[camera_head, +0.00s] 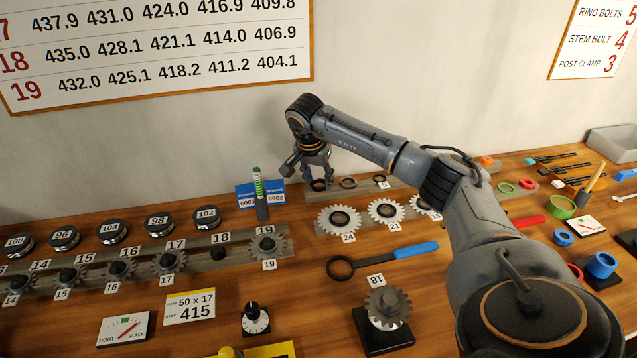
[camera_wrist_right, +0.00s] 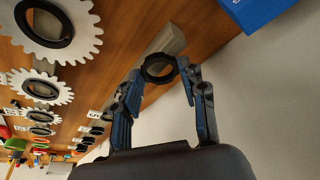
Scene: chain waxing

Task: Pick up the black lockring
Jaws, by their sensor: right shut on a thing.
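The black lockring (camera_wrist_right: 158,68) sits between the two fingertips of my right gripper (camera_wrist_right: 160,72) in the wrist view, with a finger on each side of it. In the head view my right gripper (camera_head: 318,176) points down at the left end of the back wooden rail, shut on the black lockring (camera_head: 319,185). The ring is at the rail's end; I cannot tell whether it still touches the rail. My left gripper is not in view.
White gears (camera_head: 339,220) stand in front. A blue sign (camera_head: 247,196) and a green-topped post (camera_head: 260,190) are at left. The wall is close behind.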

